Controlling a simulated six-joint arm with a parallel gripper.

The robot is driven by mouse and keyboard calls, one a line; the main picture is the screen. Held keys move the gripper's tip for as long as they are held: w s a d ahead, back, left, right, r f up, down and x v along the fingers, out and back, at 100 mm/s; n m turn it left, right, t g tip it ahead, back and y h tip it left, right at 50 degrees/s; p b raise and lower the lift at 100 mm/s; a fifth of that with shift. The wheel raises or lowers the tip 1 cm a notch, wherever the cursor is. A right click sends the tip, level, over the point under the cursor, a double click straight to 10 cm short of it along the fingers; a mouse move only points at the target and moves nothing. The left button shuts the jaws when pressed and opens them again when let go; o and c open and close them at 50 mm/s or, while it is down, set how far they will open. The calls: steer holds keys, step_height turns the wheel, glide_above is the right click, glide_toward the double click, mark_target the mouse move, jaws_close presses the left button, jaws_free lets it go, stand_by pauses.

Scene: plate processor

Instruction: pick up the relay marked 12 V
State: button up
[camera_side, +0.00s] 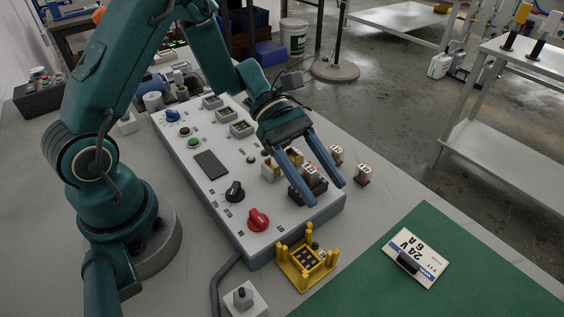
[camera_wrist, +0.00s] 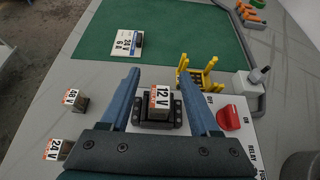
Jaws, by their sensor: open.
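The relay marked 12 V (camera_wrist: 160,102) sits upright in a black socket (camera_wrist: 158,124) on the panel, its orange and white label legible in the wrist view. In the side view the socket (camera_side: 310,188) shows, with the relay partly hidden by my fingers. My gripper (camera_side: 324,193) is open, with its blue fingers on either side of the 12 V relay and apart from it in the wrist view (camera_wrist: 168,95). A relay marked 24 V (camera_wrist: 58,150) and one marked 48 V (camera_wrist: 76,101) stand on the table beside the panel.
A yellow fixture (camera_side: 306,263) stands at the panel's end. A red knob (camera_side: 258,219) and a black knob (camera_side: 235,191) rise from the panel. A card reading 24 V 6 A (camera_side: 415,257) lies on the green mat (camera_side: 450,290), which is otherwise largely clear.

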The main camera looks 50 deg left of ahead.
steer(key=shift+d+f, duration=0.2)
steer(key=shift+d, duration=0.15)
jaws_close()
steer(key=shift+r, duration=0.1)
